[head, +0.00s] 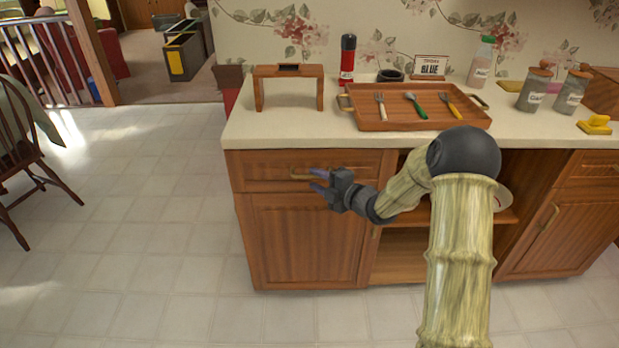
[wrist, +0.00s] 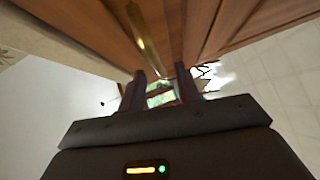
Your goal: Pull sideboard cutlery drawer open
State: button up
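The sideboard's left drawer (head: 262,165) has a wooden front that looks flush with the cabinet, so it is shut. Its brass bar handle (head: 301,176) runs across the front and also shows in the wrist view (wrist: 143,32). My gripper (head: 317,179) is at the right part of the handle, with its fingers pointing left at the drawer front. In the wrist view the fingers (wrist: 162,88) are apart and the handle lies just beyond their tips. I cannot tell whether they touch it. The gripper is open and holds nothing visible.
On the countertop (head: 262,128) stand a wooden stand (head: 288,72), a red-black bottle (head: 347,60) and a tray (head: 392,122) with cutlery. A cupboard door (head: 305,240) is below the drawer. The floor (head: 150,230) to the left is clear up to a chair (head: 20,160).

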aim_at(310, 175)
jog(key=shift+x, duration=1.8)
jog(key=shift+d, duration=0.1)
jog(key=shift+c, duration=0.4)
grip_shut()
jog(key=shift+s, duration=0.1)
